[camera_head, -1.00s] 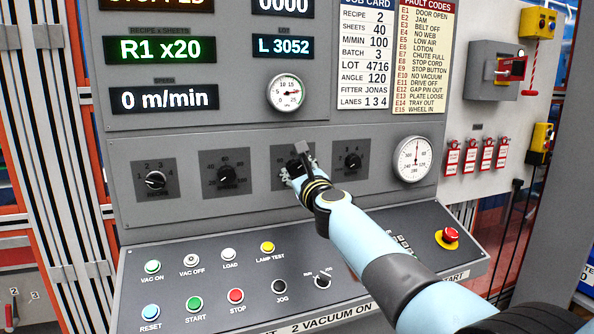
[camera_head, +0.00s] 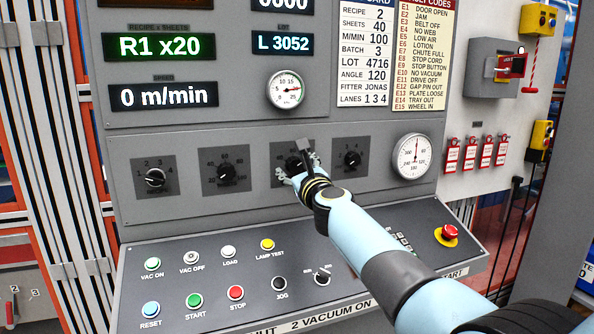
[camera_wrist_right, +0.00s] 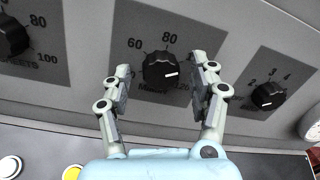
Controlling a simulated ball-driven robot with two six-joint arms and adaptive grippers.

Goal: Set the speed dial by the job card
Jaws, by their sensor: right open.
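The speed dial is a black knob marked M/MIN (camera_wrist_right: 160,70), third in the dial row; in the head view my right gripper partly covers it. Its white pointer points right in the right wrist view, past the 80 mark; the number there is hidden by a finger. My right gripper (camera_head: 298,167) is open, with one finger on each side of the knob, seemingly apart from it; it also shows in the right wrist view (camera_wrist_right: 161,72). The job card (camera_head: 364,60) reads M/MIN 100. The speed display (camera_head: 163,96) reads 0 m/min. My left gripper is out of view.
A round gauge (camera_head: 412,156) is further right. A sloped button panel (camera_head: 330,240) lies below, with a red stop button (camera_head: 450,232).

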